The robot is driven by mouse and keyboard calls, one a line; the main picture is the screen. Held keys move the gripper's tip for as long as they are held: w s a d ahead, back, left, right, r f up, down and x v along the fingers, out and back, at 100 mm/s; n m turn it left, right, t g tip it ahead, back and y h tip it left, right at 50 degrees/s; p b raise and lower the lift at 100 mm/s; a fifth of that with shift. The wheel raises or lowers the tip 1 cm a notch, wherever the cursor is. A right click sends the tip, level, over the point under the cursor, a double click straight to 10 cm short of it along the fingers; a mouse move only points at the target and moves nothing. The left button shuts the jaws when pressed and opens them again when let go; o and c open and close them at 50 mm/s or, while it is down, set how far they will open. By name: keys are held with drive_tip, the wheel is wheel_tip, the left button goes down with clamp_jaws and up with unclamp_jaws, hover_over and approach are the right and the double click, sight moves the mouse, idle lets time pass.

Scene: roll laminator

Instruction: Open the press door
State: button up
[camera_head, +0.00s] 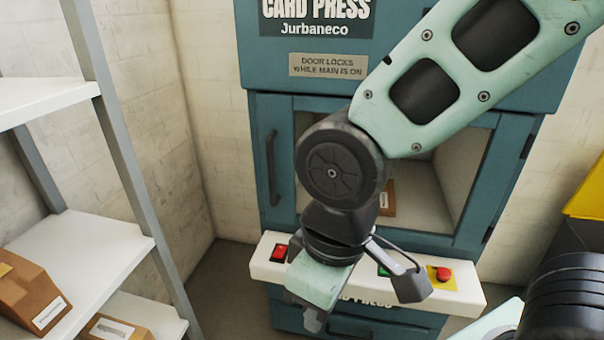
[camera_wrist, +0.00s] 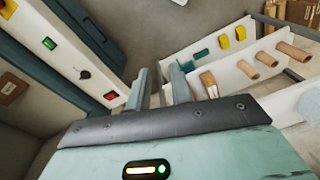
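The blue-green press (camera_head: 400,70) stands ahead. Its door (camera_head: 284,115) looks shut, with a dark upright handle (camera_head: 271,168) on its left side and a window partly hidden by my arm. A plate (camera_head: 328,66) reads "DOOR LOCKS WHILE MAIN IS ON". The white control panel (camera_head: 462,291) below carries a red switch (camera_head: 280,253) at its left end; whether it is on I cannot tell. My gripper (camera_head: 312,321) is low in front of the panel, right of and below that switch. In the wrist view its fingers (camera_wrist: 159,72) are apart and empty, with the red switch (camera_wrist: 112,95) to their left.
A green button (camera_head: 383,270) and a red stop button (camera_head: 443,274) on yellow sit on the panel; a black knob (camera_wrist: 85,75) shows in the wrist view. A white shelf (camera_head: 88,255) with cardboard boxes (camera_head: 33,293) stands left. A yellow object (camera_head: 588,190) is at right.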

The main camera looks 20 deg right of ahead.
drive_tip(key=w+a+f+m+t+y+p, duration=0.25)
drive_tip(key=w+a, duration=0.25)
drive_tip(key=w, duration=0.3)
drive_tip(key=m+t+h+p, duration=0.4)
drive_tip(key=m+t+p, duration=0.15)
drive_tip(key=t, duration=0.95)
approach(272, 176)
drive_tip(key=w+p, duration=0.2)
drive_tip(key=w, duration=0.3)
drive_tip(key=w+p, duration=0.3)
drive_tip(key=w, duration=0.3)
drive_tip(key=shift+d+f, duration=0.15)
drive_tip(key=shift+d, duration=0.05)
drive_tip(key=shift+s, duration=0.1)
